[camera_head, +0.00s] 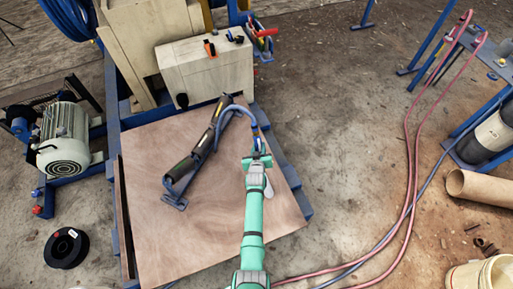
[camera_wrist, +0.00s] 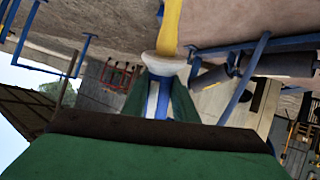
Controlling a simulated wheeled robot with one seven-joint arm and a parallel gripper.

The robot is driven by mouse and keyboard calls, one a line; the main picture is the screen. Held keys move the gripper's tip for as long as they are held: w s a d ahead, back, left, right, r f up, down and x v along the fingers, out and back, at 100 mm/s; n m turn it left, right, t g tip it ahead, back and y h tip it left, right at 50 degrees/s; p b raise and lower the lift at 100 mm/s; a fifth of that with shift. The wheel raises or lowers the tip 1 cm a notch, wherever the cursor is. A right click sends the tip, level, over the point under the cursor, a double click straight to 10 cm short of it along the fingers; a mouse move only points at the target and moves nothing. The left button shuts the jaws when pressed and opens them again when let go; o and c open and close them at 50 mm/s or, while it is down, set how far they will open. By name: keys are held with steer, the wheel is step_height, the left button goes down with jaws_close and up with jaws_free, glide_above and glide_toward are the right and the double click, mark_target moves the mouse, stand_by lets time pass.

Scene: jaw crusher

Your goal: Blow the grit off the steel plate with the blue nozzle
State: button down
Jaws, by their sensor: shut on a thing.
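My gripper (camera_head: 257,161), at the end of the green arm, is above the right part of the plywood board in the head view. It is shut on the blue nozzle (camera_head: 258,144), from which a blue hose curves back to a long dark tool (camera_head: 207,142) lying on the board. In the wrist view the blue nozzle (camera_wrist: 157,98) sits between my gripper's dark green fingers (camera_wrist: 158,104), below a pale round collar and a yellow piece. I cannot make out a steel plate or any grit in either view.
The plywood board (camera_head: 165,235) is mostly clear at the front. A wooden box (camera_head: 205,68) with small tools stands behind it. A motor (camera_head: 65,140) and black spool (camera_head: 66,248) are at left. Red hoses (camera_head: 410,170), a cardboard tube (camera_head: 480,187) and a bucket (camera_head: 480,276) are at right.

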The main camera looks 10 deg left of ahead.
steer(key=shift+s+d, duration=2.8)
steer(key=shift+s, duration=1.05)
steer(key=s+a, duration=0.5)
steer(key=a, duration=0.3)
steer(key=shift+s, duration=0.4)
